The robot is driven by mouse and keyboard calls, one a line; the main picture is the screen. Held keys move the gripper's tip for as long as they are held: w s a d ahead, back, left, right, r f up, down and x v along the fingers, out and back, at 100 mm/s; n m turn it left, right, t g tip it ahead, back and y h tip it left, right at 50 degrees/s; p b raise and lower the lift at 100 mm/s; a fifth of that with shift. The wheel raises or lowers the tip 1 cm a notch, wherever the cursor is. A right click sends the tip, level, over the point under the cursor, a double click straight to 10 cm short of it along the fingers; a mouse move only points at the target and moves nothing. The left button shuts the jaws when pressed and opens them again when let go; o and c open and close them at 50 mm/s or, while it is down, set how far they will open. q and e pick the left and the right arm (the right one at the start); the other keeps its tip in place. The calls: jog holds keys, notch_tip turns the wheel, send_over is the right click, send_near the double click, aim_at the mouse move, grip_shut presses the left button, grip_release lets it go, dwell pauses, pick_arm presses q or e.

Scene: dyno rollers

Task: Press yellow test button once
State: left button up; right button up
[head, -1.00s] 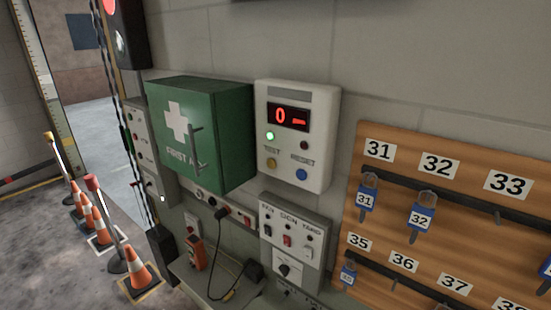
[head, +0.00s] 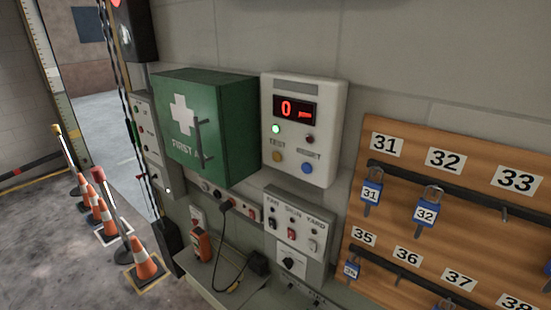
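The yellow test button (head: 278,156) sits at the lower left of a white wall-mounted tester box (head: 332,130), under the label TEST. A blue reset button (head: 307,168) is to its right. The box has a dark display (head: 295,109) with a red 0 and a smaller red mark. A green light (head: 276,129) is lit below the display, and a dark red light (head: 310,139) is beside it. Neither of my grippers shows in the head view. Nothing covers the yellow button.
A green first aid cabinet (head: 230,125) juts out left of the box. A switch panel (head: 297,222) is below it, above a shelf (head: 215,285) with an orange device (head: 201,245). A wooden padlock board (head: 430,215) is at right. Traffic cones (head: 146,262) stand at left.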

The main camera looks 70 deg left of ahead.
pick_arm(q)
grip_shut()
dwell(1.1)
